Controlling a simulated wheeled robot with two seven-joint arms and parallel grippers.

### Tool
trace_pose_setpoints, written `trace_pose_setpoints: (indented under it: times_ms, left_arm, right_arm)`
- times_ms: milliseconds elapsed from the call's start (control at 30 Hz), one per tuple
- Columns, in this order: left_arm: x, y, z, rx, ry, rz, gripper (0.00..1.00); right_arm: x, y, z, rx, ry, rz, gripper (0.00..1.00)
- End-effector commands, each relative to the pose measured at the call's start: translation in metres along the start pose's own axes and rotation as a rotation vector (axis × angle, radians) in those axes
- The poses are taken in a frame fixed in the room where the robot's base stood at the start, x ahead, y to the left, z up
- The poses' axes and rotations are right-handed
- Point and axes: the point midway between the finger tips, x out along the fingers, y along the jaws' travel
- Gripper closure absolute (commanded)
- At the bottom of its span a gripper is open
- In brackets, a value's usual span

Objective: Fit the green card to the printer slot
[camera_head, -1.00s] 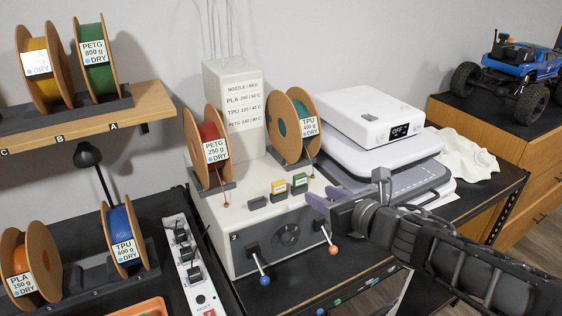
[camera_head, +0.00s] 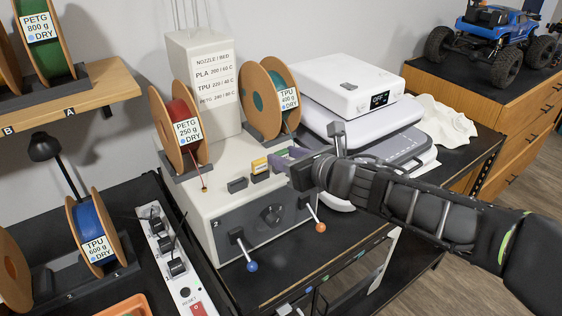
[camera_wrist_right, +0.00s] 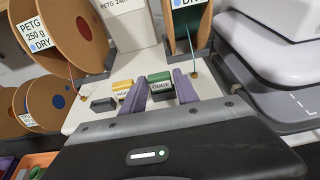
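The green card (camera_wrist_right: 160,83) stands upright in a dark holder on top of the white printer (camera_head: 222,208). In the right wrist view it lies between the two purple fingers of my right gripper (camera_wrist_right: 162,90); contact cannot be told. In the head view the right gripper (camera_head: 288,160) hides most of this card. The fingers look apart. A yellow card (camera_head: 260,167) stands upright in the holder beside it, also in the wrist view (camera_wrist_right: 122,87). A dark slot block (camera_head: 237,185), left of the yellow card, shows no card in it. My left gripper is not in view.
A red spool (camera_head: 183,130) and a teal spool (camera_head: 268,98) stand at the printer's back. Blue (camera_head: 251,266) and orange (camera_head: 320,227) knobs project from the printer's front. A label tower (camera_head: 205,90) rises behind.

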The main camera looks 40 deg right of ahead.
Motion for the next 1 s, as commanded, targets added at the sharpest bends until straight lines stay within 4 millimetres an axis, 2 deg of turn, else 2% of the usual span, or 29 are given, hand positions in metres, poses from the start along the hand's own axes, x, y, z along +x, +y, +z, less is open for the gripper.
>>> trace_pose_setpoints:
  times_ms: [267,467,600,1000]
  left_arm:
    - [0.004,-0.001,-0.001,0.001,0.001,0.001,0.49]
    - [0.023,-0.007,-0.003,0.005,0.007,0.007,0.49]
    - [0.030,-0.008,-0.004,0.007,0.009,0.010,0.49]
    - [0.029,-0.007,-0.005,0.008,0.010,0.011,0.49]
  right_arm:
    - [0.004,0.000,-0.002,-0.001,0.000,0.000,0.64]
    - [0.033,0.001,-0.008,-0.001,0.001,0.003,0.64]
    - [0.049,0.000,-0.005,-0.001,0.001,0.001,0.64]
    - [0.051,0.000,-0.002,0.000,0.001,0.000,0.64]
